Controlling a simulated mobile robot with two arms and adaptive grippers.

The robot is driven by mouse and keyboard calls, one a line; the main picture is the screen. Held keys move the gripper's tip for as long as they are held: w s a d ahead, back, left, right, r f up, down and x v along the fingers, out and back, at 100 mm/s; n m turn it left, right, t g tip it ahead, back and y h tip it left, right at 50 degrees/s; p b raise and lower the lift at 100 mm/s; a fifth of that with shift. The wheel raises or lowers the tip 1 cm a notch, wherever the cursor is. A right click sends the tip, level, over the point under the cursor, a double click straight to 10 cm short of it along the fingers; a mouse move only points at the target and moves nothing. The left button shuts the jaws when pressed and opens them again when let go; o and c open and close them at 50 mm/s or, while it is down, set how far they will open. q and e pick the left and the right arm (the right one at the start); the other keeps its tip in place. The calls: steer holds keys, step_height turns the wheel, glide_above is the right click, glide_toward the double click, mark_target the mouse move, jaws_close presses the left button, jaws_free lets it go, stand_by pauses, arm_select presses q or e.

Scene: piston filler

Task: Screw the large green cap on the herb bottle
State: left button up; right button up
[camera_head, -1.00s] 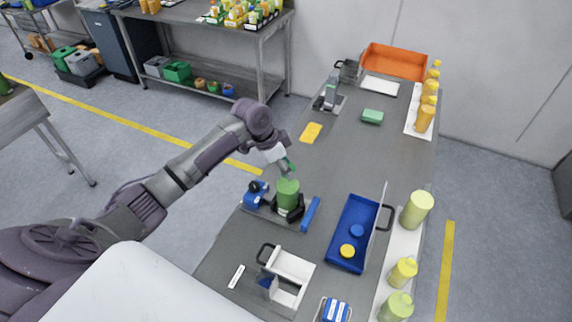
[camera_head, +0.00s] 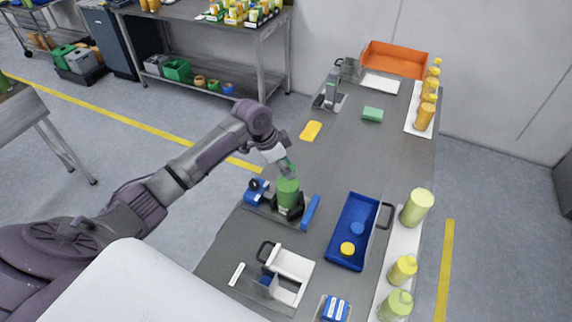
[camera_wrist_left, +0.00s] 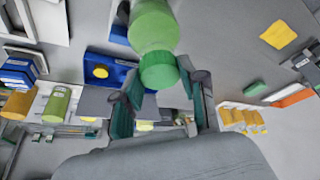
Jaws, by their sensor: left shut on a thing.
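The herb bottle (camera_head: 287,196) is a green cylinder. It stands upright in a dark holder between blue clamp parts on the bench. In the left wrist view the bottle (camera_wrist_left: 152,24) shows with the large green cap (camera_wrist_left: 159,71) at its end. My left gripper (camera_head: 287,165) is right above the bottle in the head view. In the wrist view my left gripper's fingers (camera_wrist_left: 162,92) lie on both sides of the cap, shut on it. The cap appears to meet the bottle's top; I cannot tell how far it is threaded. My right gripper is not in view.
A blue tray (camera_head: 337,249) with a blue and a yellow cap lies right of the holder. A white box (camera_head: 290,263) stands in front. Yellow-green bottles (camera_head: 416,207) line the right edge. A yellow sponge (camera_head: 311,131) lies farther back; the bench between is clear.

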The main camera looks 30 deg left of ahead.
arm_select(q)
steer(key=shift+f, duration=0.15)
stand_by(0.4)
steer(key=m+b, duration=0.1)
steer(key=m, duration=0.2)
steer(key=shift+w+a+f+g+h, duration=0.1)
steer(key=shift+g+h, duration=0.3)
steer(key=m+g+b, duration=0.1)
steer(key=m, duration=0.1)
steer(key=m+b, duration=0.1)
steer(key=m, duration=0.1)
steer(key=shift+m+g+h, duration=0.3)
steer(key=shift+g, duration=0.1)
steer(key=shift+w+m+g+b, duration=0.2)
steer(key=shift+m+g+b, duration=0.6)
steer(key=shift+m+b, duration=1.15)
steer(key=m+b, duration=0.1)
steer(key=m, duration=0.1)
steer(key=shift+m+g, duration=0.35)
steer(key=shift+g, duration=0.05)
steer(key=shift+m+y+b, duration=0.3)
steer(key=shift+m+y, duration=0.1)
steer(key=o, duration=0.8)
steer(key=shift+c, duration=0.2)
